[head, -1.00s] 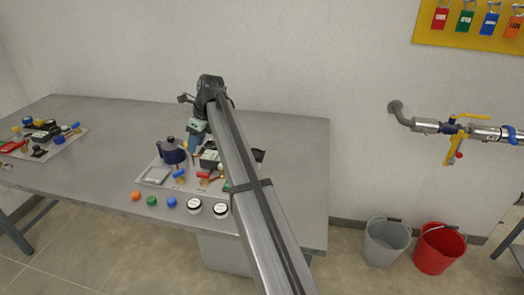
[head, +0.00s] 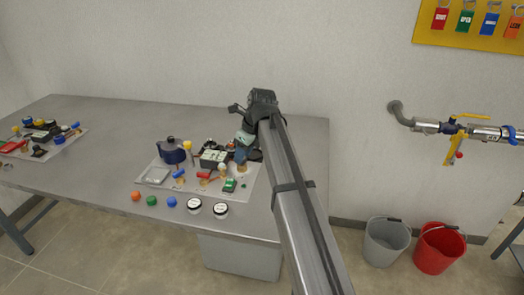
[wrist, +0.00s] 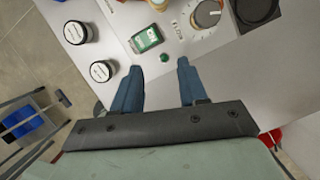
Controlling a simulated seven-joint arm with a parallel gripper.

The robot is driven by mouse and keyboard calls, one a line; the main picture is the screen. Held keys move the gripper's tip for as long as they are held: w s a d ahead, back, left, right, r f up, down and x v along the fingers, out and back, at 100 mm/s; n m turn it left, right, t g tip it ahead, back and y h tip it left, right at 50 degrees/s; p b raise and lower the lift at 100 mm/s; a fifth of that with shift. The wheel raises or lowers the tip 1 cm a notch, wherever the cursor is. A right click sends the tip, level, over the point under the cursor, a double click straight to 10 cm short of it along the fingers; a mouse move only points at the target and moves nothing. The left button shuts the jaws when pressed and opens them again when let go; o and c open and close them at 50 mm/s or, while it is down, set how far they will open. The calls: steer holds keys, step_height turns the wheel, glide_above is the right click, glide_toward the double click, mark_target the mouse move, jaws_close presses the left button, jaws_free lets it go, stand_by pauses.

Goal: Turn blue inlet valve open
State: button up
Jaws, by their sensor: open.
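A small green button (wrist: 165,57) and a green-framed device (wrist: 146,38) lie beyond the fingertips. The blue handle is not in the wrist view.
A dark blue pot (head: 172,151) stands behind the blue handle. Coloured caps and white-lidded jars (head: 194,205) line the table's front. A second board (head: 75,138) is at left. A wall pipe (head: 425,126) with yellow-handled valves and two buckets (head: 385,242) are at right.

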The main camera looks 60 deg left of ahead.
steer(key=shift+m, duration=0.4)
steer(key=shift+w+d, duration=0.35)
steer(key=shift+w, duration=0.6)
steer(key=shift+w+d, duration=0.35)
steer(key=shift+w, duration=0.55)
steer(key=shift+w+d, duration=0.35)
steer(key=shift+w, duration=0.6)
step_height(320, 180, up, 5)
steer(key=n+t+h, duration=0.2)
steer(key=n+h, duration=0.1)
steer(key=n, duration=1.4)
glide_above(178, 171)
step_height(178, 171, down, 14)
steer(key=shift+r, duration=0.1)
